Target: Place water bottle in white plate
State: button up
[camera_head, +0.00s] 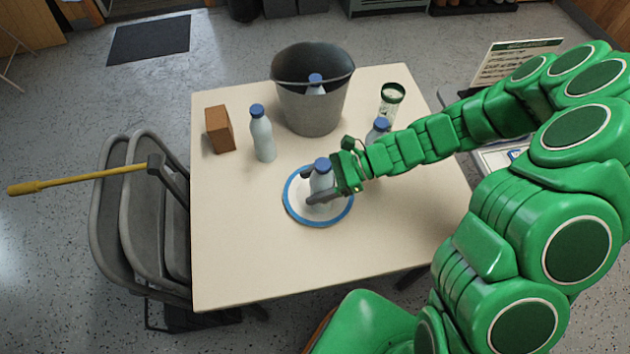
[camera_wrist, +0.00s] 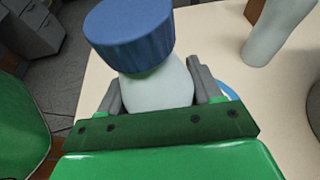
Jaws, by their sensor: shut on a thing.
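A water bottle with a blue cap (camera_head: 322,178) stands upright over the white plate with a blue rim (camera_head: 301,217). My gripper (camera_head: 315,186) is shut around this bottle's body. In the wrist view the blue cap and pale body of the bottle (camera_wrist: 150,80) fill the space between the two grey fingers. The plate is mostly hidden there; a bit of blue rim (camera_wrist: 228,90) shows at the right. I cannot tell whether the bottle's base touches the plate.
Another bottle (camera_head: 262,136) stands left of the plate beside a brown block (camera_head: 220,130). A grey bucket (camera_head: 311,106) holds a bottle. A further bottle (camera_head: 378,130) and a green-lidded jar (camera_head: 390,100) stand behind my arm. The table's front (camera_head: 260,265) is clear.

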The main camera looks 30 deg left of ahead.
jog(key=shift+f, duration=0.1)
jog(key=o, duration=1.4)
jog(key=shift+o, duration=0.2)
jog(key=shift+w+d+r, duration=0.1)
jog(key=shift+r, duration=0.55)
jog(key=v, duration=1.1)
jog(key=shift+w+d, duration=0.3)
